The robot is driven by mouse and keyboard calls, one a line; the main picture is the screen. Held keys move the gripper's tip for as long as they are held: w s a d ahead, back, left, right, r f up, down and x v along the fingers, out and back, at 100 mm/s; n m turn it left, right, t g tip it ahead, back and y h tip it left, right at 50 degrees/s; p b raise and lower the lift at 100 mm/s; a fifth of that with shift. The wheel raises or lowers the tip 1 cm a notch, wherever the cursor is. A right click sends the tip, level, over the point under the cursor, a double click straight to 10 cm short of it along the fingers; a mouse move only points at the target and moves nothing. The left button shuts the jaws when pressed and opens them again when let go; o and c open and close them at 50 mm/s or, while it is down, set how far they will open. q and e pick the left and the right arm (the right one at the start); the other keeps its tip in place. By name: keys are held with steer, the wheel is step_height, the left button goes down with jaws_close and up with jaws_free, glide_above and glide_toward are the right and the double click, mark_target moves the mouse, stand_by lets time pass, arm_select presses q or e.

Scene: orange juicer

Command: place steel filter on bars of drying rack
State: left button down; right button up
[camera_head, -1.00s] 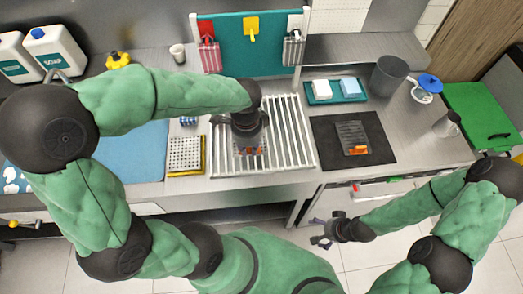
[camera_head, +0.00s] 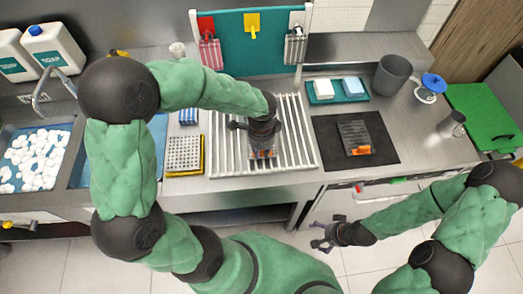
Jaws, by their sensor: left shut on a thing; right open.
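The drying rack (camera_head: 302,150) is a grid of pale parallel metal bars on the counter. My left gripper (camera_head: 262,146) points down over the middle of the rack. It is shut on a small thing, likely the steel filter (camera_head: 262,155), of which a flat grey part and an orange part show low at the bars. The gripper hides most of it, and I cannot tell whether it touches the bars. My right gripper (camera_head: 322,236) is open and empty, low in front of the counter.
A perforated plate with a yellow edge (camera_head: 184,155) lies left of the rack. A dark mat (camera_head: 382,144) with a grey slatted piece (camera_head: 354,138) lies right. A teal tray with sponges (camera_head: 336,99) and a grey bin (camera_head: 391,75) stand behind. A sink (camera_head: 37,158) is far left.

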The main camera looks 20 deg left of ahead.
arm_select(q)
steer(key=c, duration=1.6)
jaws_free()
steer(key=shift+f, duration=0.15)
steer(key=o, duration=0.4)
steer(key=shift+r, duration=0.25)
step_height(320, 180, up, 12)
steer(key=p, duration=0.2)
steer(key=shift+p, duration=0.4)
steer(key=shift+f, duration=0.1)
